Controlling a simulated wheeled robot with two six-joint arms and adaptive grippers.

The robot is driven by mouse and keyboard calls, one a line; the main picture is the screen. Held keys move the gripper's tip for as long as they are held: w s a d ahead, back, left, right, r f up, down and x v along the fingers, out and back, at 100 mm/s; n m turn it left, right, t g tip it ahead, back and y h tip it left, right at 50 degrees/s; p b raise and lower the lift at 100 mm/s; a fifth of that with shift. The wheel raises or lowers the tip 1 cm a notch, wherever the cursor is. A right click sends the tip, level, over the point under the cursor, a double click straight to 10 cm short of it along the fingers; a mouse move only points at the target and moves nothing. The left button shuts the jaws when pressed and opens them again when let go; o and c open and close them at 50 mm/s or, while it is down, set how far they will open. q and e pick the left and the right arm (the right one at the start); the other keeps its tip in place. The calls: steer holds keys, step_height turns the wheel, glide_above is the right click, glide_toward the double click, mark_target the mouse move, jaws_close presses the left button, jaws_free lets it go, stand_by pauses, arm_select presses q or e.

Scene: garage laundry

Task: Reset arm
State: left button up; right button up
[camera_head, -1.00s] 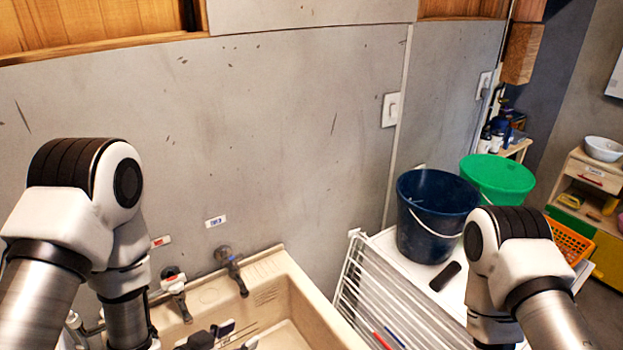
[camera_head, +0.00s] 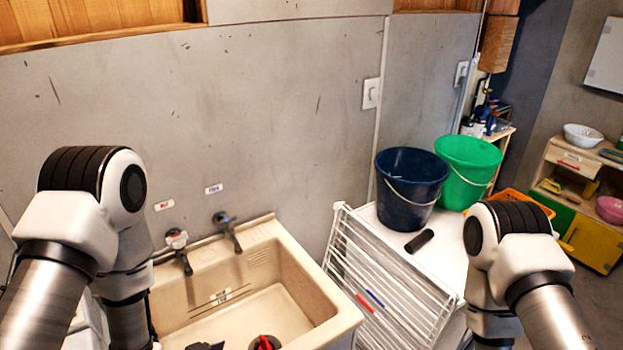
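My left arm (camera_head: 95,215) comes in from the left, bent, with its forearm hanging down in front of the sink's left side. A dark piece, seemingly the tip of my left gripper (camera_head: 205,346), shows at the bottom edge; most of it is cut off. My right arm (camera_head: 515,255) is bent at the lower right, in front of the white cabinet. Its gripper is below the picture. A small black and red thing (camera_head: 265,343) shows at the bottom edge by the sink; I cannot tell what it is.
A beige sink (camera_head: 325,300) with two taps (camera_head: 228,232) stands against the grey wall. A white drying rack (camera_head: 375,275) leans beside a white cabinet top holding a blue bucket (camera_head: 408,190), a green bucket (camera_head: 470,165) and a black object (camera_head: 419,241). Shelves (camera_head: 575,160) stand right.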

arm_select(q)
steer(key=s+a+f+g, duration=0.1)
steer(key=f, duration=0.1)
steer(key=s+a+f+n+y, duration=0.1)
steer(key=f, duration=0.1)
steer(key=s+a+f+n+g+y, duration=0.1)
steer(key=s+f, duration=0.1)
steer(key=shift+a+f+g, duration=0.25)
steer(key=shift+a+g, duration=0.05)
steer(key=s+a+f+n+g+y, duration=0.1)
steer(key=s+a+f+n+g, duration=0.2)
steer(key=s, duration=0.4)
steer(key=s+a+f+n+g+y, duration=0.1)
steer(key=s+a+f+g+y, duration=0.2)
steer(key=s, duration=0.5)
step_height(320, 180, down, 26)
steer(key=h+b, duration=0.1)
steer(key=b, duration=2.4)
steer(key=shift+d+f, duration=0.2)
steer(key=shift+d, duration=0.2)
arm_select(e)
step_height(320, 180, down, 26)
steer(key=shift+w+r, duration=0.2)
steer(key=shift+r, duration=0.05)
